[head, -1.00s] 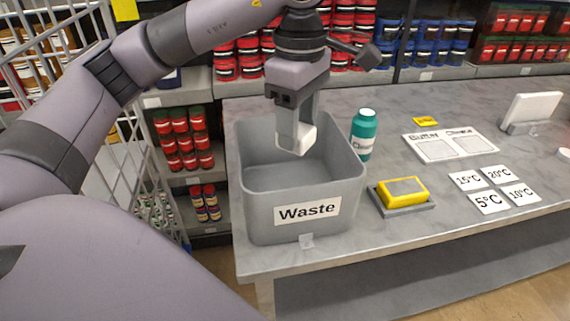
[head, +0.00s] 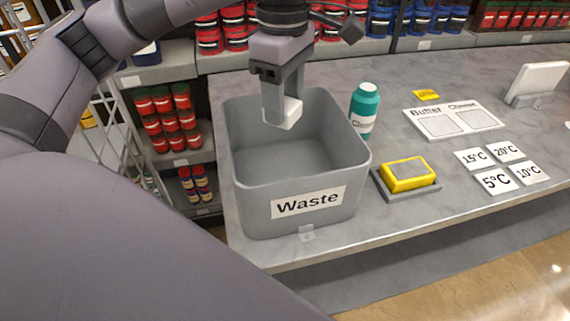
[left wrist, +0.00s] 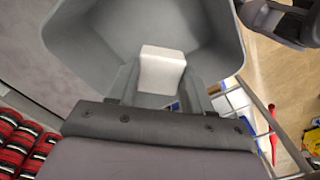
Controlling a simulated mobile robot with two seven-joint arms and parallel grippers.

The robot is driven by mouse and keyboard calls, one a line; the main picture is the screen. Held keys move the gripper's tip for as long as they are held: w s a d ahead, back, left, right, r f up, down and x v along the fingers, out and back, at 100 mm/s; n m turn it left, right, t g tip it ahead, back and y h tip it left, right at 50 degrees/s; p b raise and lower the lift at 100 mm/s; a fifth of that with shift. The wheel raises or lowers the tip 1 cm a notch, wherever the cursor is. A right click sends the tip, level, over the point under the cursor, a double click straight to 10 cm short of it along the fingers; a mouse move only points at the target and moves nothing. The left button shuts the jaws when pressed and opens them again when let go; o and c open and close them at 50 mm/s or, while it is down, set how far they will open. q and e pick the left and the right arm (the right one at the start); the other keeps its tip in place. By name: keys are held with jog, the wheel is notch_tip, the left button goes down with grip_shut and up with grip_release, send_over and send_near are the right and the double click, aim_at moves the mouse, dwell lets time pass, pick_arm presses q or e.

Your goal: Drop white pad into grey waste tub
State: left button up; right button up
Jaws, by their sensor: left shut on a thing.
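The grey waste tub (head: 250,198), labelled "Waste", stands on the grey counter at the centre of the head view. Its inside looks empty. My left gripper (head: 283,104) points down over the tub's opening, toward its back part. It is shut on the white pad (head: 290,115), a small white block at its fingertips. In the left wrist view the white pad (left wrist: 161,70) sits between the fingers, with the tub (left wrist: 95,32) behind it. How high the pad is above the tub floor is hard to tell. My right gripper does not show in the head view.
A teal bottle (head: 364,110) stands close to the tub's right side. A yellow block (head: 407,174) rests on a dark grey base on the counter. Temperature cards (head: 496,181) and a butter board (head: 452,120) lie further right. Shelves of red and blue tins stand behind.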

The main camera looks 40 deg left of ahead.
pick_arm(q)
notch_tip(320, 180, down, 3)
jog(key=shift+f+b, duration=0.15)
jog(key=shift+b, duration=0.6)
jog(key=o, duration=1.1)
notch_tip(320, 180, up, 6)
jog(key=shift+f, duration=0.15)
jog(key=shift+r, duration=0.8)
jog(key=shift+f, duration=0.1)
